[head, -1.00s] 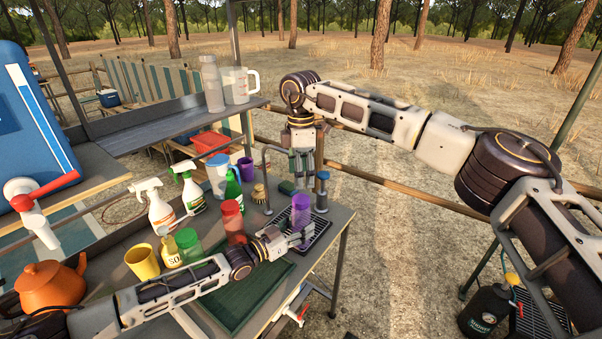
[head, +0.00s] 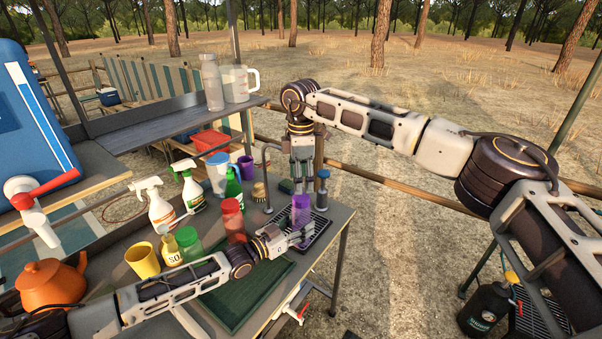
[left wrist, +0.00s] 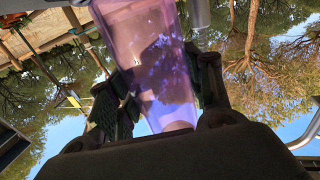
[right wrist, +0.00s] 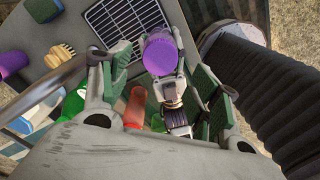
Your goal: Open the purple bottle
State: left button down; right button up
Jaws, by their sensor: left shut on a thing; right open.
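The purple bottle (head: 300,214) stands upright over the drying rack at the right end of the counter. My left gripper (head: 299,235) is shut on its body from the left; the left wrist view shows the translucent purple body (left wrist: 150,65) between the fingers.
A blue-topped grey bottle (head: 322,190) stands close behind on the right. A red bottle (head: 232,222), a green bottle (head: 233,188), a purple mug (head: 246,169) and a brush (head: 259,192) stand to the left. A black rack (head: 320,228) lies beneath.

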aim_at(301, 197)
jog(key=shift+f, duration=2.9)
